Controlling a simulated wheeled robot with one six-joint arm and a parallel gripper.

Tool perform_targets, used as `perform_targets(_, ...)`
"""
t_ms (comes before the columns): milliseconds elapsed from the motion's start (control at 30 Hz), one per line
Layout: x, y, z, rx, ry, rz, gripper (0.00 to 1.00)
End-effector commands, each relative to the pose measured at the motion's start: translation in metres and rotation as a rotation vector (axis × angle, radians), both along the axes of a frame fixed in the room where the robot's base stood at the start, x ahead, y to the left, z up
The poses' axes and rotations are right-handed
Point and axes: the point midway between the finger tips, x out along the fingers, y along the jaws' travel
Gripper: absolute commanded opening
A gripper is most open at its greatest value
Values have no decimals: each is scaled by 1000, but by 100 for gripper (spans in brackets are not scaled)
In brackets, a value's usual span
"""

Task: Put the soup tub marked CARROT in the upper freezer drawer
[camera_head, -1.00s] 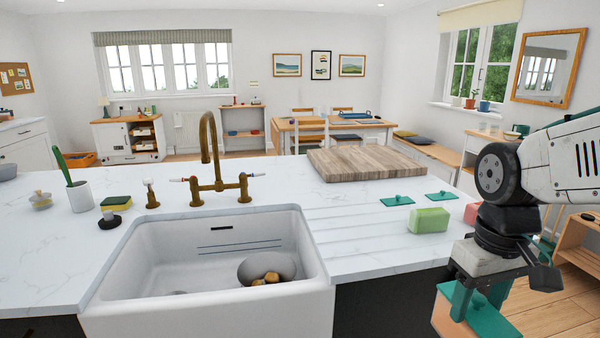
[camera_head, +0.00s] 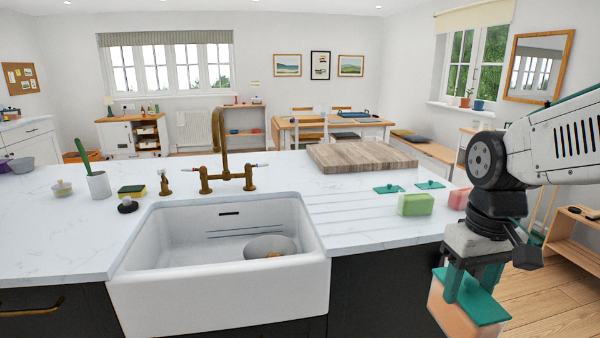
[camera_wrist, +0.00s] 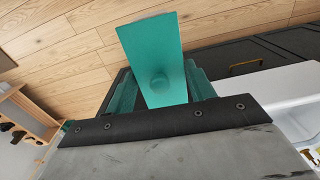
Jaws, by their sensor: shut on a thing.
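My gripper (camera_head: 470,280) is shut on an orange tub (camera_head: 450,306) with a teal lid (camera_head: 484,307), held in the air right of the sink unit, above the wood floor. In the wrist view the teal lid (camera_wrist: 152,50) fills the space between the fingers of my gripper (camera_wrist: 162,88). No marking on the held tub can be read. A green tub (camera_head: 416,204) and a pink tub (camera_head: 458,199) stand without lids on the worktop, with two teal lids (camera_head: 389,189) lying near them. No freezer drawer is in view.
A white worktop (camera_head: 350,225) with a sink (camera_head: 215,290) fills the front. A brass tap (camera_head: 222,165) and a wooden board (camera_head: 360,157) stand on it. A low wooden shelf unit (camera_head: 580,235) stands at right. Wood floor lies clear between.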

Motion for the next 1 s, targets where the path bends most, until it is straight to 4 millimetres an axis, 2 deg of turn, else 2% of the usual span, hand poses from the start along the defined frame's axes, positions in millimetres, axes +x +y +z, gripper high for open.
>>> perform_targets(267, 42, 0, -3, 0, 3, -37, 0)
perform_targets(467, 88, -1, -21, 0, 7, -70, 0)
perform_targets(567, 119, 0, -40, 0, 7, -91, 0)
perform_targets(767, 173, 1, -97, 0, 9, -126, 0)
perform_targets(900, 201, 2, -149, 0, 10, -144, 0)
perform_targets(1000, 213, 3, -189, 0, 10, -152, 0)
